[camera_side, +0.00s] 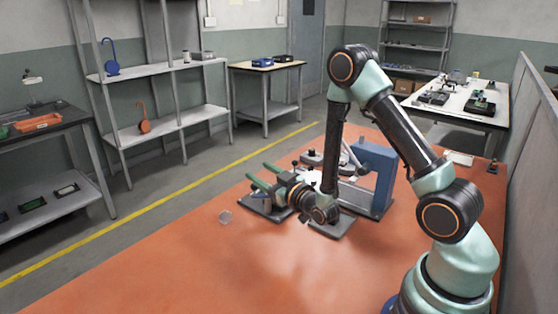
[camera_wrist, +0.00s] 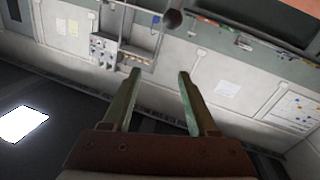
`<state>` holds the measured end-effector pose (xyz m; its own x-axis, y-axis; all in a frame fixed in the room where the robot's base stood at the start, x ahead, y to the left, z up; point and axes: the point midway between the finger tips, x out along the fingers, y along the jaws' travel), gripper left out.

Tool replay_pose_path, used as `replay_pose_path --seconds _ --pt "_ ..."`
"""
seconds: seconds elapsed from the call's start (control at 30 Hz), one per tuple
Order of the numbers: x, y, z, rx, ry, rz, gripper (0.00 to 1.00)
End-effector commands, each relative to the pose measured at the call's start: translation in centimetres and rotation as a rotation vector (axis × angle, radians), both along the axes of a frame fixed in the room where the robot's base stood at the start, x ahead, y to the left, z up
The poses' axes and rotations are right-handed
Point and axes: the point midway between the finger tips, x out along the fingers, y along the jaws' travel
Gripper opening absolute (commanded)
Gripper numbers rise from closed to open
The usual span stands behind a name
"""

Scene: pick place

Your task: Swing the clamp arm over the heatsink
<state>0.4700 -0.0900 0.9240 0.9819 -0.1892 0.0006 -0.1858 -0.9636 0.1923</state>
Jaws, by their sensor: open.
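My gripper (camera_side: 259,172) reaches out to the left above the orange table, its two green fingers spread with nothing between them. The same open fingers fill the middle of the wrist view (camera_wrist: 160,75). A blue upright block (camera_side: 375,172) stands on a grey base behind my wrist, with a pale slanted bar (camera_side: 352,156) at its left side. Dark fixture parts (camera_side: 312,157) show behind my arm. I cannot tell which part is the clamp arm, and my arm partly hides this area. I cannot make out the heatsink.
A dark base plate (camera_side: 262,208) lies below my gripper, and another grey plate (camera_side: 333,224) lies beneath my wrist. The front left of the orange table (camera_side: 150,265) is clear. A grey partition (camera_side: 530,150) stands at right.

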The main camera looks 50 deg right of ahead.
Motion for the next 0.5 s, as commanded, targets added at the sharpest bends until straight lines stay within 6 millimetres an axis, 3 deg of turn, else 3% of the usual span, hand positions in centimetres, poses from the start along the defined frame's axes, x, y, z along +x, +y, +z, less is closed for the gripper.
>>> replay_pose_path --seconds 0.5 --pt "-0.1 0.0 -6.6 0.001 0.005 0.000 0.59"
